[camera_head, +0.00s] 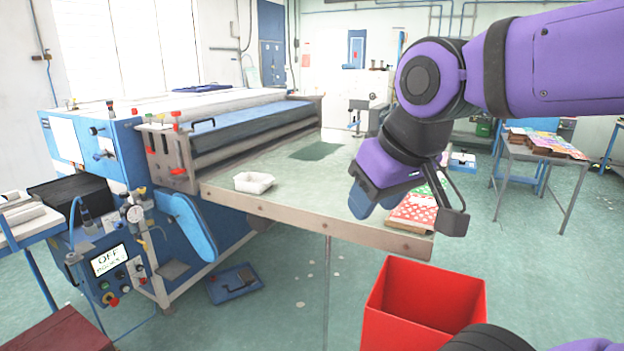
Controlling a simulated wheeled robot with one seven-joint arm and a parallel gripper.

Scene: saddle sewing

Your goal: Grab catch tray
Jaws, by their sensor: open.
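A small white tray (254,184), likely the catch tray, sits upright on the grey-green machine table (300,194), near its left front edge. My gripper (367,206) hangs at the end of my purple arm, above the table's right part. It is to the right of the white tray and well apart from it. Its jaws are open; I see nothing held between them. My wrist hides part of the table's right end.
Red and green patterned sheets (413,211) lie at the table's right end, partly behind my gripper. A red open bin (424,300) stands in front of the table. A blue roller machine (100,150) adjoins the table's left side. The table around the white tray is clear.

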